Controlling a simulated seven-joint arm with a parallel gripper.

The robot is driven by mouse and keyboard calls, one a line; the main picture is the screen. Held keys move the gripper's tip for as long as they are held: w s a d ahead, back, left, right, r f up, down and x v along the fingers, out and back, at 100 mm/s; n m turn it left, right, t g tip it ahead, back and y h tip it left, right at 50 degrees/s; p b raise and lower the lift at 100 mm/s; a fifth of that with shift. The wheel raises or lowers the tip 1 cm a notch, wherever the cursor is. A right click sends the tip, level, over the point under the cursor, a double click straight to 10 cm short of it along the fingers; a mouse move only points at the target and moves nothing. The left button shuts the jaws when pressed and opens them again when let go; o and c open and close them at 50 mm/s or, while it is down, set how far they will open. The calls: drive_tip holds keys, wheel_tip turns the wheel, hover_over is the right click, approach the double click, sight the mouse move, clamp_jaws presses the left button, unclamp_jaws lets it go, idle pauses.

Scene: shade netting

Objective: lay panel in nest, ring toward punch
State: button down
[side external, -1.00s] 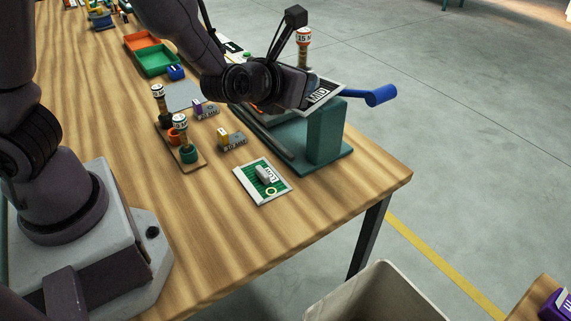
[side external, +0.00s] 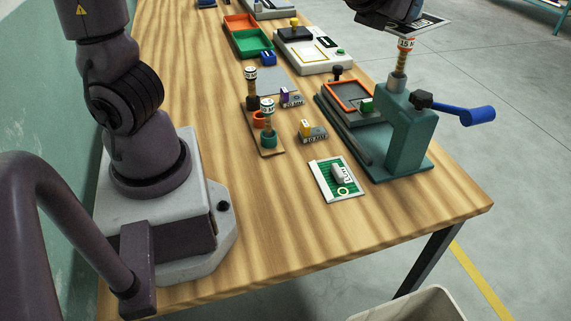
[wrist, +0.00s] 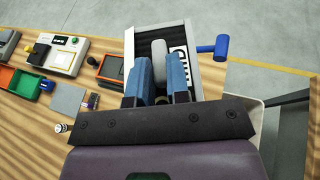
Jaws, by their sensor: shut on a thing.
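My gripper (wrist: 160,80) has its two blue fingers shut on the grey handle of a dark panel (wrist: 177,33) with a pale border and a printed label. The panel also shows in the side view (side external: 428,24), held high above the punch press, at the top edge. The press (side external: 405,135) is teal, with a blue lever and a punch column (side external: 400,72) with a red-and-white top. The nest (side external: 350,96), an orange-rimmed grey frame, lies left of the column and looks empty. A green panel (side external: 326,172) with handle, label and pale ring lies on the table.
Left of the press are small labelled blocks (side external: 312,130) and a wooden stand (side external: 265,140) with stamp-like tools. Behind are a white device (side external: 312,55), green tray (side external: 252,42) and orange tray (side external: 240,21). A pale bin (side external: 415,305) stands beyond the table's front edge.

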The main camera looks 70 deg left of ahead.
drive_tip(key=s+a+n+g+y, duration=0.2)
drive_tip(key=s+n+g+y, duration=0.3)
drive_tip(key=s+n+y, duration=0.15)
drive_tip(key=n+g+y, duration=0.3)
drive_tip(key=n+g, duration=0.5)
hover_over(286, 200)
wheel_tip(286, 200, down, 27)
drive_tip(key=shift+m, duration=0.25)
wheel_tip(286, 200, down, 9)
drive_tip(key=shift+r, duration=0.1)
drive_tip(key=c, duration=1.1)
unclamp_jaws()
